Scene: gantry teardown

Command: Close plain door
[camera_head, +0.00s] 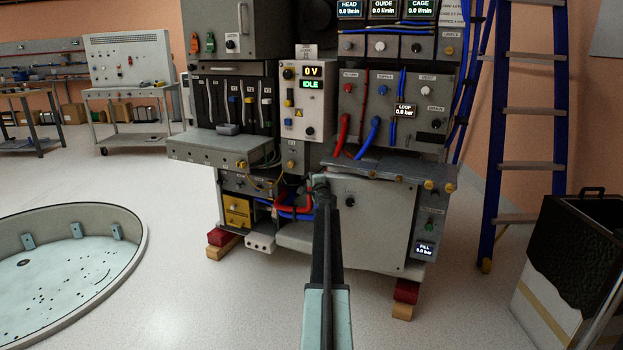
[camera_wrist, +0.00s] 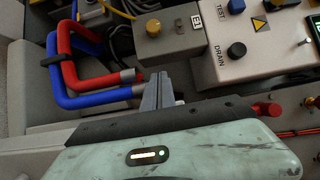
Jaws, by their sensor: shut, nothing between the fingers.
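The plain door looks like the flat grey panel (camera_head: 375,235) with a black knob (camera_head: 350,201) on the lower front of the machine. My arm covers its left part, and I cannot tell how far it stands open. Left of it, red and blue hoses (camera_head: 290,207) show in an uncovered bay. My gripper (camera_head: 321,182) is in front of the machine near the door's upper left corner. In the wrist view my gripper (camera_wrist: 158,90) is shut and empty, beside the red hose (camera_wrist: 75,70) and blue hose (camera_wrist: 80,100). Contact with the door is not visible.
A grey ledge (camera_head: 400,170) juts out above the door, and a drawer-like box (camera_head: 215,150) juts out to the left. A round pit (camera_head: 70,265) lies at left. A blue ladder (camera_head: 490,160) and a black-topped case (camera_head: 575,255) stand at right. Floor in front is clear.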

